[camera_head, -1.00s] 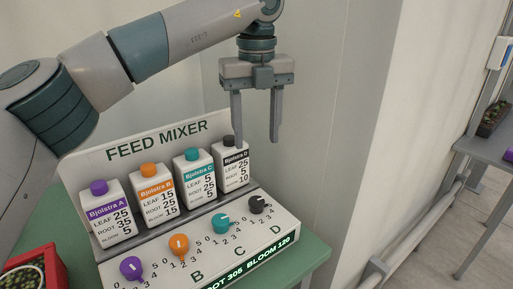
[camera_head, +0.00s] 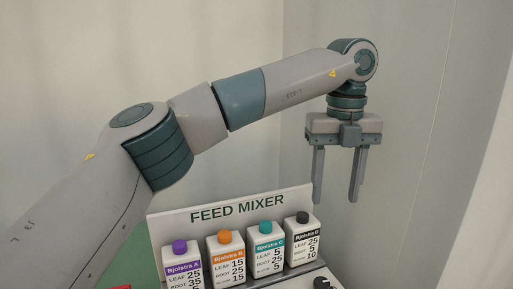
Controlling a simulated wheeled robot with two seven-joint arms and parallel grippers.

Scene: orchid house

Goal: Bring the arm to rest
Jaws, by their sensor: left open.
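My left arm comes in from the left and reaches across above the feed mixer (camera_head: 232,209). My left gripper (camera_head: 335,200) hangs with its fingers pointing down, apart and empty. It is above and just right of the mixer's back panel, touching nothing that I can see. My right gripper is not in view.
Bottles stand in a row on the mixer: purple-capped (camera_head: 181,264), orange-capped (camera_head: 225,258), teal-capped (camera_head: 266,248) and black-capped (camera_head: 303,240). A dark knob (camera_head: 321,283) shows at the bottom edge. A green table top (camera_head: 118,265) is at lower left. Pale walls stand behind.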

